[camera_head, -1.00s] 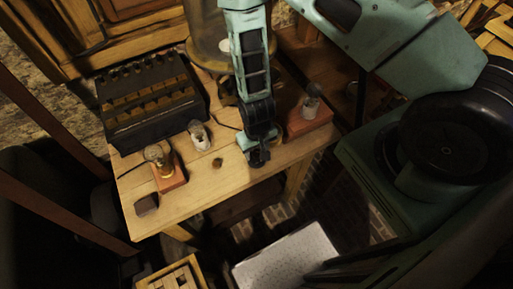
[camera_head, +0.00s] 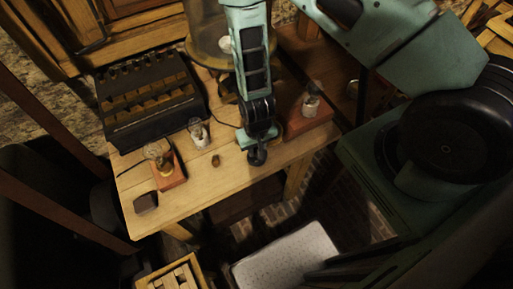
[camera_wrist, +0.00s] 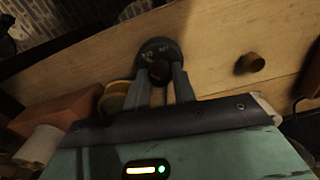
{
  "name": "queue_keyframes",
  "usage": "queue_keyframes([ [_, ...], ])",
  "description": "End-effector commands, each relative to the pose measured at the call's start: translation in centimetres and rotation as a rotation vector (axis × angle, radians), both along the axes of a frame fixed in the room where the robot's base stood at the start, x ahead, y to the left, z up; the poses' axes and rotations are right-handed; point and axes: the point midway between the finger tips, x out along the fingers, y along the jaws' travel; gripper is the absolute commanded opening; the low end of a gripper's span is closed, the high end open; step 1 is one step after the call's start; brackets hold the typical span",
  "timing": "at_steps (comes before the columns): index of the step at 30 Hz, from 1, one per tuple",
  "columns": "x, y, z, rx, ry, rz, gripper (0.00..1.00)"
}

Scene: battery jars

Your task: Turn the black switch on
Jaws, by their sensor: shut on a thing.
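The black switch (camera_wrist: 158,50) is a round dark disc with pale ON and OFF style lettering, on the wooden table top in the wrist view. In the head view the switch (camera_head: 257,157) shows just below my gripper near the table's front edge. My gripper (camera_wrist: 163,88) is over the switch with both fingers close together. It is shut on the switch's knob, which is mostly hidden between the fingers. The lettering is too dark to tell which way the knob points.
A lamp on a red block (camera_head: 172,178), a small glass jar (camera_head: 199,133) and a dark battery rack (camera_head: 150,100) stand left on the table (camera_head: 205,190). A brass knob (camera_wrist: 249,63) is beside the switch. A red box (camera_head: 306,117) stands right.

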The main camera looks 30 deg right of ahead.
Motion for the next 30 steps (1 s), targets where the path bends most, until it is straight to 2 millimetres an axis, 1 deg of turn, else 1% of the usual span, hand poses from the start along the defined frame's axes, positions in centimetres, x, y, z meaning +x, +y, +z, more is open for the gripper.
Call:
queue_keyframes([
  [8, 0.04, 0.01, -0.16, 0.001, 0.0, -0.226, 0.03],
  [30, 0.07, -0.03, -0.11, 0.001, -0.001, -0.931, 0.03],
])
